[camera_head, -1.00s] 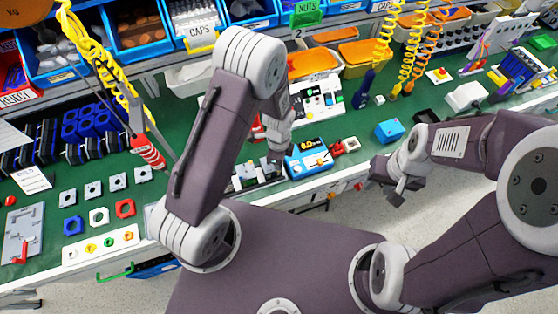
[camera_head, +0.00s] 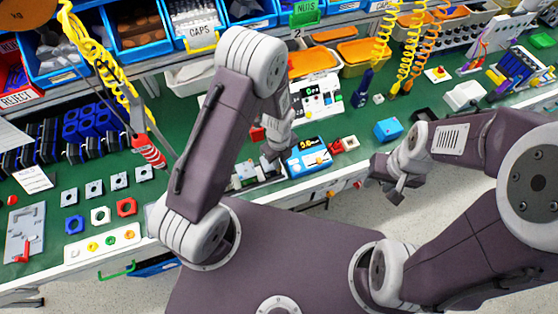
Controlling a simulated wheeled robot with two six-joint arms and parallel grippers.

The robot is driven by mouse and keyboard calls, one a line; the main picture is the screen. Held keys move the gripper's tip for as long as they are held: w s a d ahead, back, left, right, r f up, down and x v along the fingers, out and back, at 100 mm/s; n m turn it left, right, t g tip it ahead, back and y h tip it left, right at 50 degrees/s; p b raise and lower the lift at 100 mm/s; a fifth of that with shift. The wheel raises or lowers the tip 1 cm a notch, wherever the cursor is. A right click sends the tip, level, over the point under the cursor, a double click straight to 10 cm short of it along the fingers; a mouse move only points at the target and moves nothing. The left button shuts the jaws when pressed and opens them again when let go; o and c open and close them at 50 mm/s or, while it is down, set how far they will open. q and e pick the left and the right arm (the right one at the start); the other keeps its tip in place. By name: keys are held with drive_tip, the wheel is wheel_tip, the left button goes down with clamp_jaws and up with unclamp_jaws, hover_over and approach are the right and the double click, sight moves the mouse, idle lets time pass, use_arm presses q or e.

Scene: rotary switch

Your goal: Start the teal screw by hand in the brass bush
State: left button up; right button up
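I cannot pick out the teal screw or the brass bush in the head view; they are too small or hidden by my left arm. My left gripper (camera_head: 274,153) points down over the bench, just above and beside a small grey fixture (camera_head: 246,179) and left of a blue instrument with a display (camera_head: 308,158). Its fingertips are small and partly covered, so I cannot tell whether they hold anything. My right gripper (camera_head: 393,191) hangs in front of the bench edge at the right, away from the fixture. Its finger opening is unclear.
Several nut-like parts lie at the left. A red-striped tool (camera_head: 149,151) hangs from a yellow coil. Bins stand behind.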

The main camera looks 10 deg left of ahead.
use_arm(q)
drive_tip(key=shift+s+a+f, duration=0.1)
drive_tip(key=shift+s+f, duration=0.15)
drive_tip(key=shift+s, duration=0.2)
drive_tip(key=shift+r, duration=0.3)
wheel_tip(320, 180, up, 9)
drive_tip(key=shift+w, duration=0.4)
idle(0.4)
